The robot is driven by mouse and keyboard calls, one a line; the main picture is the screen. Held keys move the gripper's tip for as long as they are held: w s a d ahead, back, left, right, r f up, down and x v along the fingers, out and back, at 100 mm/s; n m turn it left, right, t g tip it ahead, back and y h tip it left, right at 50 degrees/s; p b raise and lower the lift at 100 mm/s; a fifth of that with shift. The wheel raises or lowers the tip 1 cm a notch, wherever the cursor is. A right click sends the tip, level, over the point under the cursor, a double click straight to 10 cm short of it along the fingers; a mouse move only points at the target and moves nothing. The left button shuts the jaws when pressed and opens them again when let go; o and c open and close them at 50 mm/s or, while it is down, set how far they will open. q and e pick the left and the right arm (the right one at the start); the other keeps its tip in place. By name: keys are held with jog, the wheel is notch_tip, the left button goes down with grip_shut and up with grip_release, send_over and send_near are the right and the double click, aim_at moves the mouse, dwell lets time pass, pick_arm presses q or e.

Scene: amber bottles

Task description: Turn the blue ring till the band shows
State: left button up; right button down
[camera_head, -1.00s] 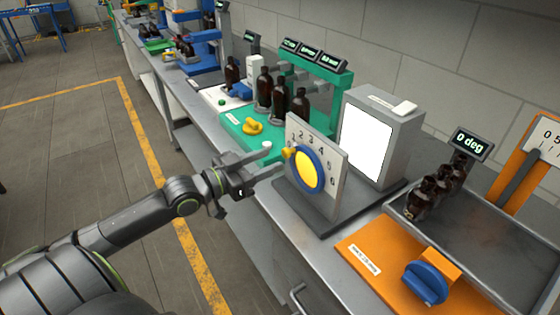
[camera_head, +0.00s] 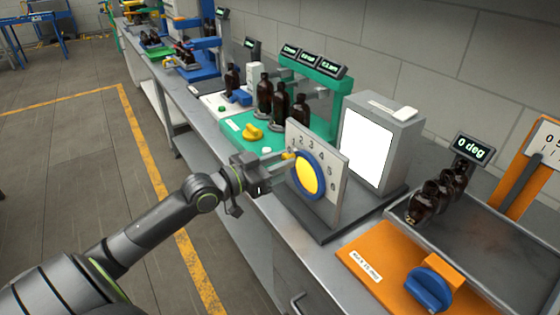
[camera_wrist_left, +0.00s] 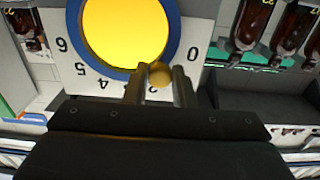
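The blue ring (camera_head: 298,163) surrounds a plain yellow disc (camera_head: 307,177) on an upright pale plate with numbers (camera_head: 333,168). A small yellow knob (camera_head: 288,155) sits at the ring's rim, near the low numbers. No band shows in the disc. My left gripper (camera_head: 284,156) reaches the knob from the left. In the left wrist view its two fingers stand close on either side of the knob (camera_wrist_left: 160,74) and look shut on it. The ring (camera_wrist_left: 176,30) and disc (camera_wrist_left: 123,30) fill the upper left there. My right gripper is not in view.
A grey box with a bright white panel (camera_head: 366,148) stands behind the plate. An orange base with a blue knob (camera_head: 428,288) and a tray of brown bottles (camera_head: 500,245) are at the right. A green bottle station (camera_head: 315,140) is behind left.

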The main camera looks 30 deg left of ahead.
pick_arm(q)
grip_shut()
jog(key=m, duration=0.1)
jog(key=m+b, duration=0.1)
jog(key=d+m+b, duration=0.1)
jog(key=shift+s+r+m, duration=0.25)
jog(key=shift+r+m, duration=0.05)
jog(key=shift+s+d+r+m+b, duration=0.1)
jog(key=shift+d+r+m+b, duration=0.3)
jog(key=shift+m, duration=0.4)
jog(key=o, duration=0.7)
grip_release()
jog(key=shift+s+a, duration=0.1)
